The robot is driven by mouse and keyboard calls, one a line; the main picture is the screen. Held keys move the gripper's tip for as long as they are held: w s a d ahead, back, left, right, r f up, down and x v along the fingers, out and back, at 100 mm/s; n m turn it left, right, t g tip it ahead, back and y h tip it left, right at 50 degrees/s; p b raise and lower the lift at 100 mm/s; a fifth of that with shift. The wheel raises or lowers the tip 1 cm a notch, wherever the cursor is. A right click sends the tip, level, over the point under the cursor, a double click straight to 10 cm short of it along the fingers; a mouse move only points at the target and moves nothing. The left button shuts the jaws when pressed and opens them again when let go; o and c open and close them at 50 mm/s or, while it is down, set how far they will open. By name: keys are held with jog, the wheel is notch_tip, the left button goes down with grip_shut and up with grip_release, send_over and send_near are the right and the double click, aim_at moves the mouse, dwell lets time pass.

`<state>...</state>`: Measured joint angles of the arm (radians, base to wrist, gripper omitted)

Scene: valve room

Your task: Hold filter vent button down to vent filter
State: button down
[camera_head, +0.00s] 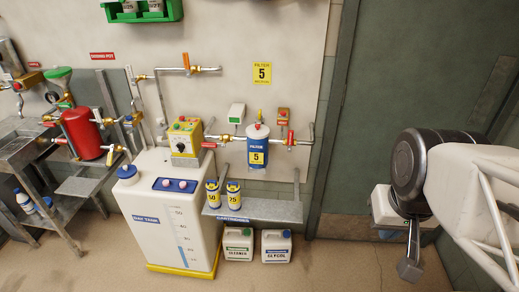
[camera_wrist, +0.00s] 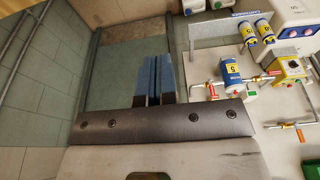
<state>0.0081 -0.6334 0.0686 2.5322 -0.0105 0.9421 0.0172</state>
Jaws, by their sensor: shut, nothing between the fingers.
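My gripper (camera_head: 409,271) is at the right of the head view, well apart from the filter. In the wrist view its blue fingers (camera_wrist: 153,75) are together and empty.
Below the filter, a grey shelf (camera_head: 270,210) bears two yellow-and-blue cartridges (camera_head: 212,193). Two jugs (camera_head: 276,246) stand on the floor. Space before the green wall is open.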

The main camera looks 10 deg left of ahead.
jog(key=shift+w, duration=0.1)
dwell(0.7)
jog(key=w+r+t+h, duration=0.1)
jog(key=w+r, duration=0.2)
jog(key=w, duration=0.5)
jog(key=w+r, duration=0.3)
jog(key=w, duration=0.6)
jog(key=n+t+h, duration=0.2)
jog(key=n+t, duration=0.3)
jog(key=n, duration=0.1)
send_over(282, 112)
notch_tip(282, 112, down, 8)
jog(key=shift+f, duration=0.15)
jog(key=shift+f, duration=0.1)
jog(key=shift+f, duration=4.25)
jog(key=shift+f, duration=0.15)
